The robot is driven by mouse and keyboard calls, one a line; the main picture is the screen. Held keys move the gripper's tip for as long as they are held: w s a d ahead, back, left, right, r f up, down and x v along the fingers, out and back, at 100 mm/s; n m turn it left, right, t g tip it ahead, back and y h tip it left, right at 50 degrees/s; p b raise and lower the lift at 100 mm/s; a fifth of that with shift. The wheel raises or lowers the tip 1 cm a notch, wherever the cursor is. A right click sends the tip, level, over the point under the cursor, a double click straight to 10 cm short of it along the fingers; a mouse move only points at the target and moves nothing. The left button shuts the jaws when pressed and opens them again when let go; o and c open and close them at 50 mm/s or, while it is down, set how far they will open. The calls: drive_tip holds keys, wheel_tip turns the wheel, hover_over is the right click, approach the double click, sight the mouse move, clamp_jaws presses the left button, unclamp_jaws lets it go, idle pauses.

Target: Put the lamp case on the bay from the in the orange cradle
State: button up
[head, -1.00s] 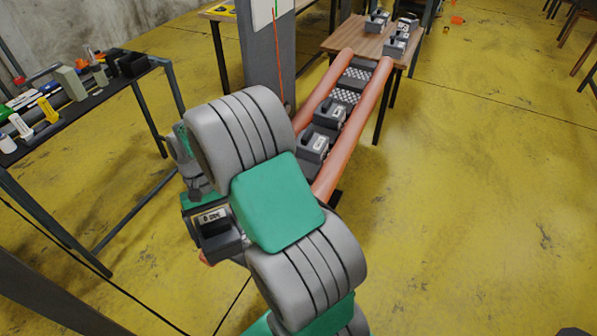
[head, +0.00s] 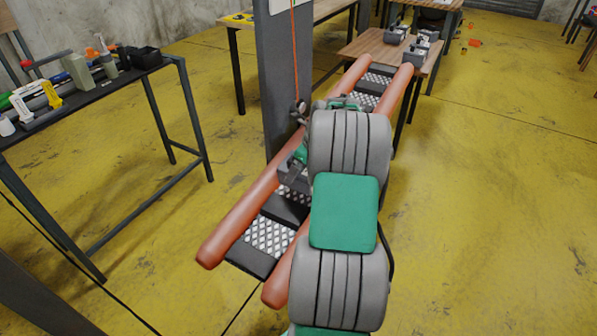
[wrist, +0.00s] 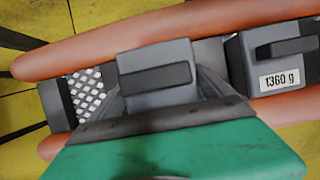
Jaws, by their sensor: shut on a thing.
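The orange cradle (head: 240,218) is two long orange tubes with a row of dark bays between them. A bare bay with a chequered metal plate (head: 268,238) shows at its near end; a chequered plate (wrist: 88,92) also shows left of my gripper in the wrist view. My gripper (head: 298,160) is over the cradle, shut on a grey lamp case (wrist: 155,80) with a dark handle bar. I cannot tell whether the case touches the bay beneath. Another grey case (wrist: 268,62), labelled 1360 g, sits between the tubes to the right. My arm hides part of the cradle.
A wooden table (head: 365,42) at the cradle's far end holds several grey cases (head: 416,55). A grey post (head: 275,85) stands close beside the cradle. A black bench (head: 90,95) with bottles and tools is at left.

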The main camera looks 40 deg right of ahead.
drive_tip(key=shift+w+d+f+b, duration=0.1)
drive_tip(key=shift+d+f+b, duration=0.05)
drive_tip(key=shift+f+b, duration=1.3)
drive_tip(key=shift+w+d+f+b, duration=0.1)
drive_tip(key=shift+f+b, duration=1.2)
drive_tip(key=shift+b, duration=0.15)
drive_tip(key=o, duration=1.5)
drive_tip(key=shift+s, duration=0.1)
